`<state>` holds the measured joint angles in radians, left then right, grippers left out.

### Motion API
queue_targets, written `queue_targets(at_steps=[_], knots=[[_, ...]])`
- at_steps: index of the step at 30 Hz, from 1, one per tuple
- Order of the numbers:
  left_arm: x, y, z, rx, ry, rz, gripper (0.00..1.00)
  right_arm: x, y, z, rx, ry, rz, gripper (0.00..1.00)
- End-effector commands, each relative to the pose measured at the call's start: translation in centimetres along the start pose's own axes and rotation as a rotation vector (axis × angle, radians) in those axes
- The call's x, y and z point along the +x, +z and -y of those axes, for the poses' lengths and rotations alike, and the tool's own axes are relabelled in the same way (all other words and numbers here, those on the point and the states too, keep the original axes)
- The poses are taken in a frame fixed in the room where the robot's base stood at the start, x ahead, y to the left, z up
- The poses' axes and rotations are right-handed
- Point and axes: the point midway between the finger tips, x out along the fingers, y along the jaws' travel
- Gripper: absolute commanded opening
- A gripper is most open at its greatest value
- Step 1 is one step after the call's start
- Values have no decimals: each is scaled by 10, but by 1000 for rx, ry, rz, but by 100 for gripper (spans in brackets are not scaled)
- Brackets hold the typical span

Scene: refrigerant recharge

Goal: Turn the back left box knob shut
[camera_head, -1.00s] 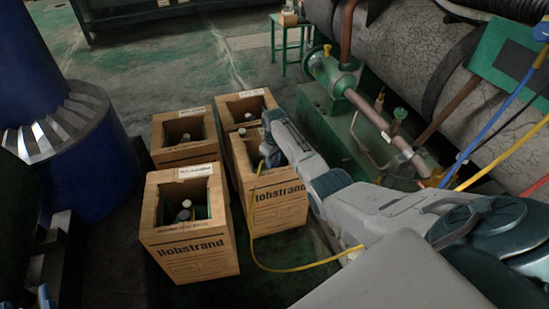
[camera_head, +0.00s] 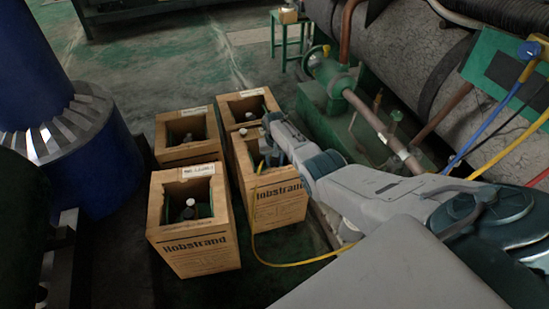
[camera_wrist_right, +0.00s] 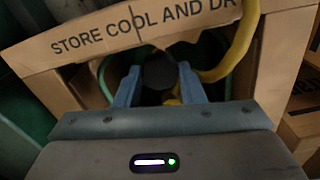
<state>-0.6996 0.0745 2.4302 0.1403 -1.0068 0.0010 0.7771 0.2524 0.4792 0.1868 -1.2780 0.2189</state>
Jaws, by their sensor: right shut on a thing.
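The back left box (camera_head: 168,157) is an open-topped cardboard box; a grey-topped cylinder valve with its knob (camera_head: 187,137) shows inside, with no gripper at it. My right gripper (camera_head: 270,157) reaches down into the front right box (camera_head: 277,205). In the right wrist view my right gripper (camera_wrist_right: 159,80) has its two blue fingers on either side of a dark round knob (camera_wrist_right: 158,70), inside a box wall (camera_wrist_right: 120,45) printed "STORE COOL AND DR". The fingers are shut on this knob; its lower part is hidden. My left gripper is not seen.
The front left box (camera_head: 200,245) and back right box (camera_head: 232,102) stand close by. A yellow hose (camera_head: 262,258) loops from the front right box along the floor; it also passes beside the fingers (camera_wrist_right: 235,50). Green machinery (camera_head: 335,100) stands right, a blue column (camera_head: 85,180) left.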

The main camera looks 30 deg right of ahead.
Motion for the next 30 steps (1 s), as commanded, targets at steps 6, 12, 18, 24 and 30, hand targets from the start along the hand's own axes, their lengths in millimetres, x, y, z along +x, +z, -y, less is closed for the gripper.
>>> queue_targets(at_steps=[6,12,18,24,30], knots=[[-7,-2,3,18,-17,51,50,-2,-1,0,204,-1,-2,13],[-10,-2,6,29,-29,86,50,-2,-1,0,393,-1,-2,13],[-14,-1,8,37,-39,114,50,-2,-1,1,583,-2,-2,13],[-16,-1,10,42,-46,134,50,-1,-1,0,773,-2,-2,13],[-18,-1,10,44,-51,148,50,-1,-1,0,963,-2,-2,13]])
